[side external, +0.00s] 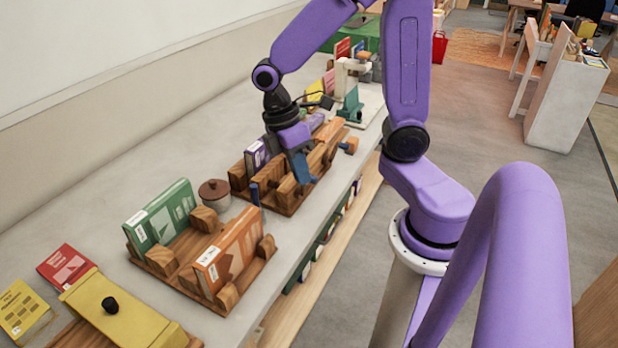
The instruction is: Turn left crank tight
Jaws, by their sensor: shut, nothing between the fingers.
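A wooden press-like frame (283,192) stands on the grey counter, with a purple book (256,157) at its back. A dark blue upright peg (254,194) at its left front end looks like the left crank's handle; the crank's arm is hard to make out. Another handle, orange and blue (348,146), sticks out at its right end. My gripper (302,170) points down over the middle of this frame, right of the blue peg and apart from it. It looks shut and empty. Its fingertips are small here, and whether they touch the wood is unclear.
A wooden stand with a green book (163,215) and an orange book (229,250) is at front left, beside a brown lidded jar (214,195). A green device (351,105) stands behind. The counter's front edge is close.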

